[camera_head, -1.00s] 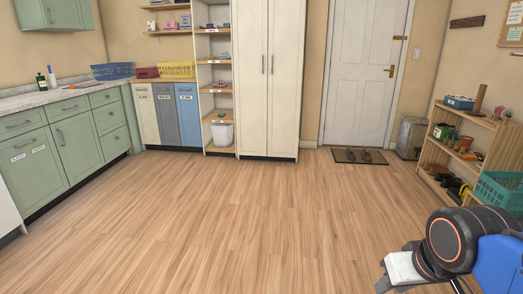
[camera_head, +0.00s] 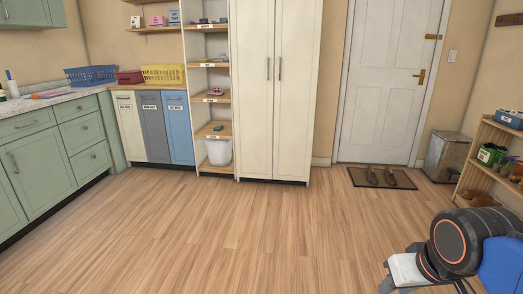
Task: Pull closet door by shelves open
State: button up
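The white closet (camera_head: 254,130) stands against the back wall with two tall doors, both shut. Its left door (camera_head: 254,60) is beside the open shelves (camera_head: 208,97), and its right door (camera_head: 294,130) is on the side towards the room door. Each closet door has a slim vertical metal handle near the middle seam, the left handle (camera_head: 268,68) and the right handle (camera_head: 280,69). My arm shows at the lower right, well in front of the closet. My gripper's fingertips are not clearly visible.
Green cabinets (camera_head: 40,170) line the left side, and labelled bins (camera_head: 154,127) stand left of the shelves. A white room door (camera_head: 385,85), a doormat with shoes (camera_head: 362,184) and a metal box (camera_head: 446,155) are at the right. The wooden floor (camera_head: 230,230) ahead is clear.

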aim_at(253, 26)
jog(key=i, duration=1.65)
